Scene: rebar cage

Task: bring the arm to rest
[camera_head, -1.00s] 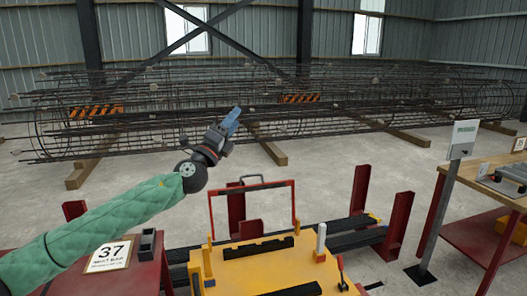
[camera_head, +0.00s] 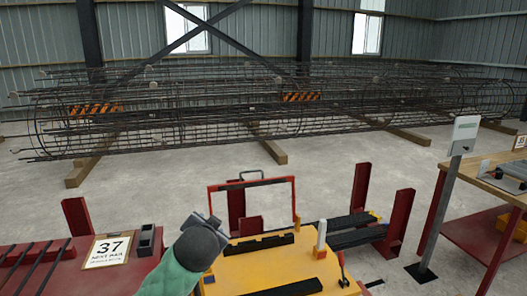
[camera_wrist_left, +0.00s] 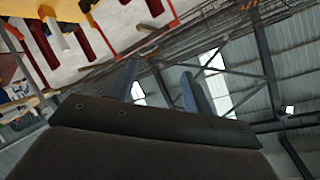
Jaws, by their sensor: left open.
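My left arm, in a green sleeve, comes in at the bottom of the head view, and its dark wrist stands in front of the yellow machine (camera_head: 262,268). My right gripper is in neither view.
A long rebar cage (camera_head: 220,112) lies on wooden beams (camera_head: 268,148) at the back. A red table (camera_head: 60,268) with a "37" sign (camera_head: 109,250) stands left. A wooden-topped bench (camera_head: 490,172) stands right, with a grey post (camera_head: 446,195) beside it.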

